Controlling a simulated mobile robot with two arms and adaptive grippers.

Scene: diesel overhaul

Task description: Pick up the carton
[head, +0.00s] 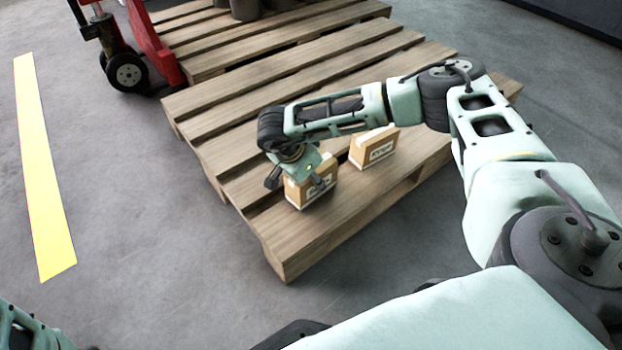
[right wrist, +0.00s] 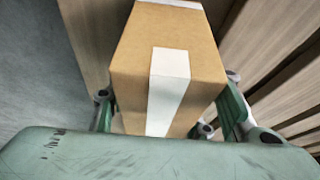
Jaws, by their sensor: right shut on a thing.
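A small brown carton (head: 298,192) with white tape and a white label stands on the near end of a wooden pallet (head: 285,248). My right gripper (head: 301,188) reaches down over it, with a finger on each side, shut on it. In the right wrist view the same carton (right wrist: 168,72) fills the middle, with a white tape strip on its face. The gripper's fingers (right wrist: 167,118) lie along its two sides. A second similar carton (head: 374,147) stands on the pallet behind and to the right. My left gripper is not in view; only a bit of that arm shows at bottom left.
A second pallet (head: 262,45) lies behind, with dark objects (head: 243,8) on it. A red pallet truck (head: 147,45) stands at the upper left. A yellow floor stripe (head: 42,165) runs at the left. The grey floor between stripe and pallet is clear.

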